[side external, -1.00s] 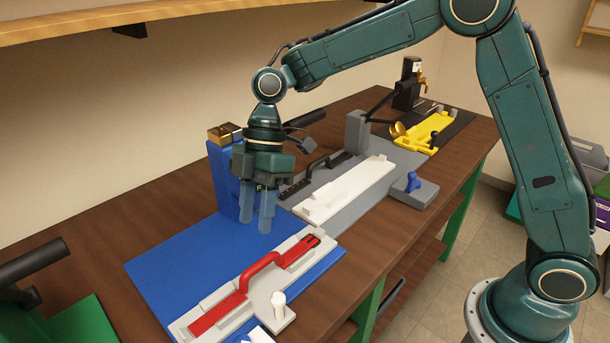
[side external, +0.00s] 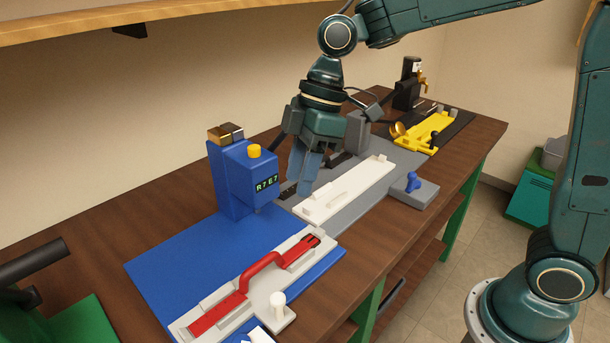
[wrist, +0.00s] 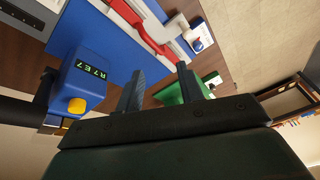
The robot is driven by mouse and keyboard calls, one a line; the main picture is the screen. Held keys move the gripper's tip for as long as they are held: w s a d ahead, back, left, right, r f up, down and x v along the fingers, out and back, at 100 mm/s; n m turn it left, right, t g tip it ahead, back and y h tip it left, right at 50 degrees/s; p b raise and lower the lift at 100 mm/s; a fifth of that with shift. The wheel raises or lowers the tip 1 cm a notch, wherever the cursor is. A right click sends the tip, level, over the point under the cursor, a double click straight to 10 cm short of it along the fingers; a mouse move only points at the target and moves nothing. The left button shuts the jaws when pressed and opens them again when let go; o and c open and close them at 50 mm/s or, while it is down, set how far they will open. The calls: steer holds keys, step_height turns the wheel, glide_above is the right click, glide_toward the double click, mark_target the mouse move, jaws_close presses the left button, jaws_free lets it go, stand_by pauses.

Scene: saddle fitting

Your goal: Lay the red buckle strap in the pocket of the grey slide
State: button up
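The red buckle strap (side external: 265,262), with a raised arched handle, lies lengthwise along the pale grey slide (side external: 210,301) on the blue base plate. I cannot tell whether it sits fully down in the pocket. Both also show in the wrist view, the red strap (wrist: 142,28) near the top, partly cut off. My gripper (side external: 302,186) is above the grey station, up and to the right of the strap, clear of it. In the wrist view my gripper's fingers (wrist: 161,82) are apart with nothing between them.
A blue post (side external: 240,185) with a yellow button and a display reading R7E7 stands behind the strap. A white slide (side external: 345,190) lies on the grey station beside my gripper. A yellow fixture (side external: 428,132) is farther back. A green block (side external: 75,325) is at front left.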

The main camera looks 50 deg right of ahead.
steer(key=s+d+r+m+t+h, duration=0.2)
steer(key=s+d+m+t, duration=0.3)
steer(key=s+d+m, duration=0.7)
steer(key=s+d+h, duration=0.1)
steer(key=s+d, duration=0.1)
steer(key=s, duration=0.4)
steer(key=shift+s+d+r+m+h, duration=0.25)
steer(key=shift+s+d+m+h, duration=0.05)
steer(key=shift+d+h, duration=0.1)
stand_by(0.4)
